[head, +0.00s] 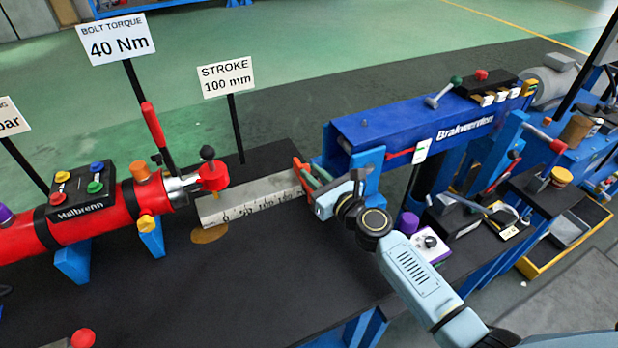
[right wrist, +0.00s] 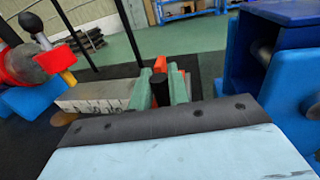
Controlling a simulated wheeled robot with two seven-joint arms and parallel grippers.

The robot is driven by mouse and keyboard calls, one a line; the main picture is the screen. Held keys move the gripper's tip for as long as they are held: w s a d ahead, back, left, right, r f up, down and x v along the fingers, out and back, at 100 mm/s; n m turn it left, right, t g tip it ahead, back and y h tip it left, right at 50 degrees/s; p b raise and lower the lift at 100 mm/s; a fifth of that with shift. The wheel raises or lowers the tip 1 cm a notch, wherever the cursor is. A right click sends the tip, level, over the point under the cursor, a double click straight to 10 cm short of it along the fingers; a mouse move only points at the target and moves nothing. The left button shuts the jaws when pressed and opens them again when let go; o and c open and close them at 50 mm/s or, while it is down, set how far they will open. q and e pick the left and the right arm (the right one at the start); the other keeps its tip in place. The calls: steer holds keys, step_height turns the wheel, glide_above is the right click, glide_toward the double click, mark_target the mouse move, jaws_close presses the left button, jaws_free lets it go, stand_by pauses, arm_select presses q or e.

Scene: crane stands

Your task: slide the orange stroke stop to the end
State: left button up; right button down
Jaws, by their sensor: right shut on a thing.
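The orange stroke stop (head: 298,168) is at the right end of the pale numbered scale bar (head: 262,186), beside the blue cylinder unit. My right gripper (head: 317,179) reaches it from the front right. In the right wrist view, its greenish fingers (right wrist: 160,92) are closed around a black upright knob (right wrist: 159,86). An orange part of the stop (right wrist: 174,76) shows just behind the fingers. The fingers hide most of the stop, and its exact contact with the scale is hidden. My left gripper is out of view.
A red cylinder (head: 108,210) with a red clamp (head: 212,176) stands at the scale's left end. Signs reading STROKE 100 mm (head: 226,76) and 40 Nm stand behind.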

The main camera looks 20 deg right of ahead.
steer(key=c, duration=1.4)
jaws_free()
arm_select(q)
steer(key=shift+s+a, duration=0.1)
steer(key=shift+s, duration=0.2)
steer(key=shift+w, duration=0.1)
arm_select(e)
steer(key=shift+s+d, duration=0.1)
steer(key=shift+s, duration=0.3)
steer(key=v, duration=1.2)
steer(key=shift+s+d+b, duration=0.1)
steer(key=shift+b, duration=0.2)
steer(key=shift+s, duration=0.2)
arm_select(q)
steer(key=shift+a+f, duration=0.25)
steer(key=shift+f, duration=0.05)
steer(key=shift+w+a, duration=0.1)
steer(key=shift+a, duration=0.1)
